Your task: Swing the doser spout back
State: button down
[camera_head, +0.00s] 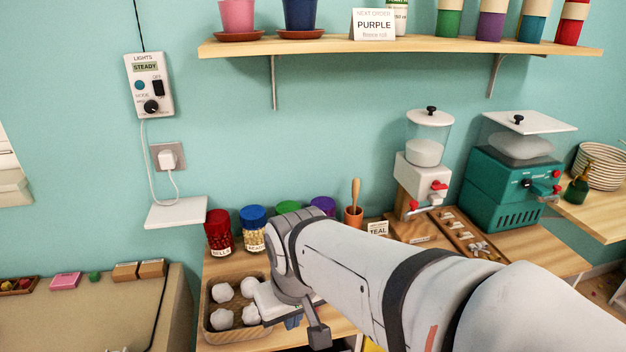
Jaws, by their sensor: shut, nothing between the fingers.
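The doser (423,172) is a white box on a wooden stand at the right of the counter. A clear hopper with white contents and a black-knobbed lid sits on top. Red parts show on its front, and a small red-and-white piece that looks like the spout (414,207) sticks out low in front. Its exact swing angle is hard to tell. My gripper (293,321) is low at the middle, beside the tray of white balls, well left of the doser. It is shut and empty, mostly hidden behind my wrist.
A teal machine (510,185) stands right of the doser, with a wooden tray (462,240) of small items in front. Several lidded jars (254,232), a mortar (353,217) and a TEAL card (377,229) line the counter's back. A shelf (400,48) hangs above. My arm covers the counter's front.

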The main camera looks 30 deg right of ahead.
aim_at(413, 210)
jog(key=u, duration=0.3)
jog(key=k, duration=1.15)
jog(key=z, duration=0.75)
jog(key=i, duration=1.05)
jog(key=z, duration=0.05)
